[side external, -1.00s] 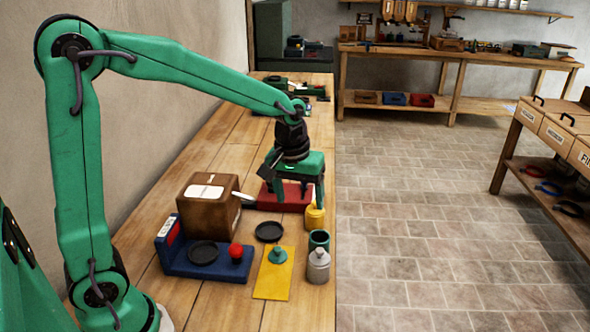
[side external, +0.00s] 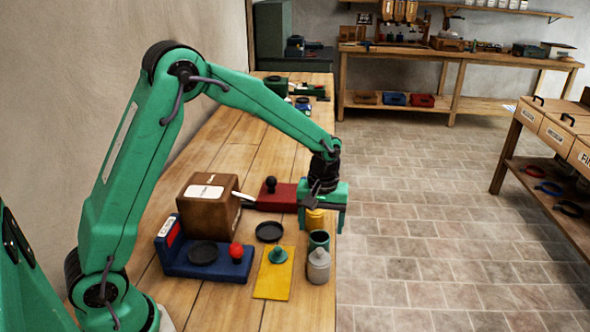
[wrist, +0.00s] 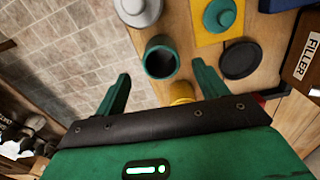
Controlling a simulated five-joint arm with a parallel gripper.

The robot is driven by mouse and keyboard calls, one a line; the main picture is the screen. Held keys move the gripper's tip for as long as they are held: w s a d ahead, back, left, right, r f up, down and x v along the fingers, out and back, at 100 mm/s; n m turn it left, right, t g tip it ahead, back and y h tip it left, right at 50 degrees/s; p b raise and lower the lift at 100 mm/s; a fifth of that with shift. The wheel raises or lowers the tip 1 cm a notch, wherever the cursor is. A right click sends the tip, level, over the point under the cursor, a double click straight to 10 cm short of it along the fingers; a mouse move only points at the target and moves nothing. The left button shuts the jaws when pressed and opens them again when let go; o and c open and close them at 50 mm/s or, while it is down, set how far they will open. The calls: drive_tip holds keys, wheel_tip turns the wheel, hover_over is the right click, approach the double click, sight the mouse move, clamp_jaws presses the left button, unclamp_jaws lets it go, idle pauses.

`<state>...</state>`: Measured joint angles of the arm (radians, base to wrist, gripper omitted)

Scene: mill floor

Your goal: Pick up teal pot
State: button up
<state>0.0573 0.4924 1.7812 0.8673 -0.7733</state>
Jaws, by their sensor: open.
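The teal pot (side external: 319,240) is an open, upright cup with a dark inside, standing near the table's right edge. It also shows in the wrist view (wrist: 161,58), ahead of and roughly between my fingertips. My gripper (side external: 323,222) is open and empty, on the far side of the pot, beside a yellow pot (side external: 315,217). In the wrist view my gripper (wrist: 162,74) has its two green fingers spread apart, with the yellow pot (wrist: 182,91) partly hidden by the gripper body.
A grey lidded pot (side external: 318,267) stands just in front of the teal pot. A teal lid (side external: 278,255) lies on a yellow mat (side external: 272,283), with a black dish (side external: 270,231) behind. A brown box (side external: 210,205), blue stand (side external: 205,268) and red block (side external: 275,200) are leftward.

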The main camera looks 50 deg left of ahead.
sight(319, 245)
drive_tip(key=shift+f, duration=0.8)
drive_tip(key=shift+a+f, duration=0.1)
drive_tip(key=shift+f, duration=2.5)
drive_tip(key=c, duration=1.4)
